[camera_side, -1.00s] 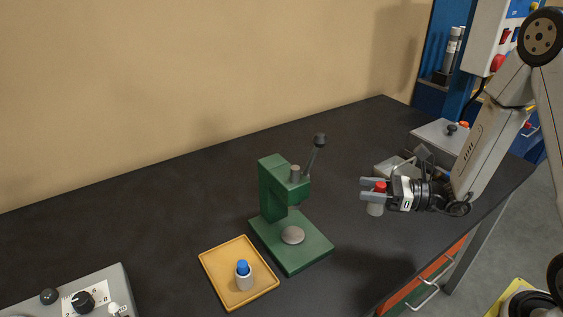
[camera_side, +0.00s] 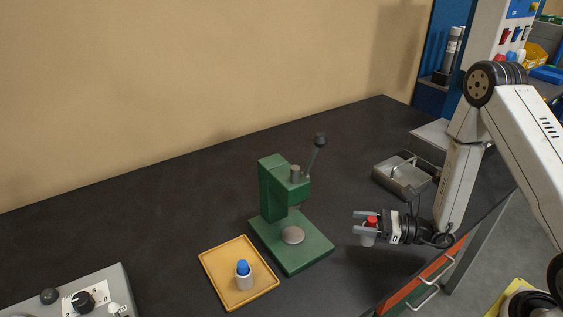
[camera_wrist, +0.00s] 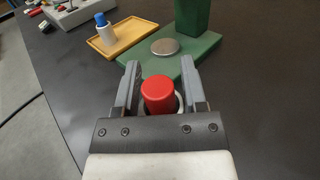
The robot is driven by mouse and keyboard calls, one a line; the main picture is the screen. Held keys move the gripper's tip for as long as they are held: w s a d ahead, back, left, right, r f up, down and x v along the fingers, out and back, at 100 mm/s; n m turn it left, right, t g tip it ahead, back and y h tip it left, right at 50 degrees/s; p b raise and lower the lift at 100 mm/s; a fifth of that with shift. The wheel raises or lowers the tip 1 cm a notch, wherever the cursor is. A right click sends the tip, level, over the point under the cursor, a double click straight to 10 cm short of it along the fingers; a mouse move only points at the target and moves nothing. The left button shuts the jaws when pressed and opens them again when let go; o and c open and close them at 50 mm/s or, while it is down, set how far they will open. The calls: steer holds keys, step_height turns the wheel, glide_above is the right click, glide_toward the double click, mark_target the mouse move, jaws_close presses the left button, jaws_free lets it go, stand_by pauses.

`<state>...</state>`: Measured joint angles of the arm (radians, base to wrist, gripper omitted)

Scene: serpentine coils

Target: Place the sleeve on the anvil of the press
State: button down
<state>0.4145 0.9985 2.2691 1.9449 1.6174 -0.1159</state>
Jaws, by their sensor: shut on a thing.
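My gripper (camera_side: 365,228) is shut on a sleeve (camera_side: 368,239), a light grey cylinder with a red top. The red top (camera_wrist: 158,94) sits between the two fingers in the wrist view, with a pale rim beside it. The sleeve is held upright, to the right of the green press (camera_side: 280,200) and apart from it. The anvil (camera_side: 292,235) is a round grey disc on the press base and is bare. It also shows in the wrist view (camera_wrist: 165,46), ahead of my gripper. How high the sleeve is above the table is hard to tell.
A yellow tray (camera_side: 213,265) left of the press holds a light cylinder with a blue top (camera_side: 243,275). The press lever (camera_side: 316,152) stands raised. A control box (camera_side: 75,297) is at front left. The table between gripper and press is clear.

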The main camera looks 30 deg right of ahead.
steer(key=shift+w, duration=0.1)
steer(key=x, duration=1.4)
steer(key=shift+w+a, duration=0.1)
steer(key=shift+w+a, duration=0.2)
steer(key=shift+a, duration=0.05)
steer(key=shift+w+a+f, duration=0.25)
steer(key=shift+w+a, duration=0.25)
steer(key=shift+w, duration=0.05)
steer(key=shift+w+a+f, duration=0.2)
steer(key=shift+w+a, duration=0.3)
steer(key=shift+w, duration=0.05)
steer(key=shift+f, duration=0.3)
steer(key=shift+c, duration=0.7)
jaws_free()
